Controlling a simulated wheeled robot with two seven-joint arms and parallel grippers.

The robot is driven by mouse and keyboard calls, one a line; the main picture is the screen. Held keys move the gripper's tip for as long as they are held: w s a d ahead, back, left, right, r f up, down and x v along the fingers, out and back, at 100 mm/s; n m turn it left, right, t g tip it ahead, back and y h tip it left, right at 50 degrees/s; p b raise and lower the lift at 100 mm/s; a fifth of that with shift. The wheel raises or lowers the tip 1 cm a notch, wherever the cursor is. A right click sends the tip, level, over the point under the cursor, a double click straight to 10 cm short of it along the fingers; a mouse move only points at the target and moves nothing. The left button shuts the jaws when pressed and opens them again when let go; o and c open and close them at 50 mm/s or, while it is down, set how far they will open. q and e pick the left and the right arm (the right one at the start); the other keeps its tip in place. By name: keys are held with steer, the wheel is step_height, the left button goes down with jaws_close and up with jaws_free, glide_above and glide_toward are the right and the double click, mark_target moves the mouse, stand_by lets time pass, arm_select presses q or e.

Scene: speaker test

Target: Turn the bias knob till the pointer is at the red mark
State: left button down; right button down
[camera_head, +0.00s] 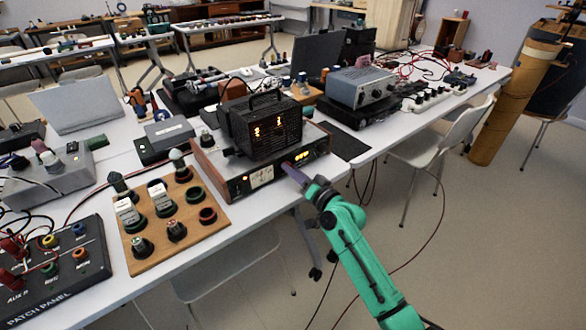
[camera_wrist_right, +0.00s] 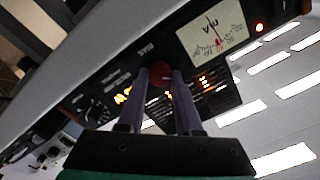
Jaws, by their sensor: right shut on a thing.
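The amplifier (camera_head: 238,186), a wide wood-sided box with a dark front panel, sits at the table's front edge. Its pale meter (camera_wrist_right: 212,30) is clear in the wrist view, with "VU" lettering and a thin reddish line between the letters; I cannot tell pointer from red mark. The meter also shows small in the head view (camera_head: 262,177). My right gripper (camera_head: 287,168) reaches the right part of the front panel. In the wrist view, its purple-grey fingers (camera_wrist_right: 160,76) are shut on the reddish bias knob (camera_wrist_right: 159,77), below a panel label. My left gripper is out of view.
A black cage-like unit (camera_head: 265,125) stands on top of the amplifier. A wooden board with sockets (camera_head: 180,245) lies to its left, a patch panel (camera_head: 60,270) further left. A grey device (camera_head: 358,87) stands behind right. A chair (camera_head: 440,140) stands right of the table.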

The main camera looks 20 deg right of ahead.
steer(key=shift+m, duration=1.2)
steer(key=shift+p, duration=0.3)
steer(key=c, duration=0.6)
jaws_free()
steer(key=b+v, duration=0.1)
steer(key=v, duration=1.3)
steer(key=shift+s, duration=0.25)
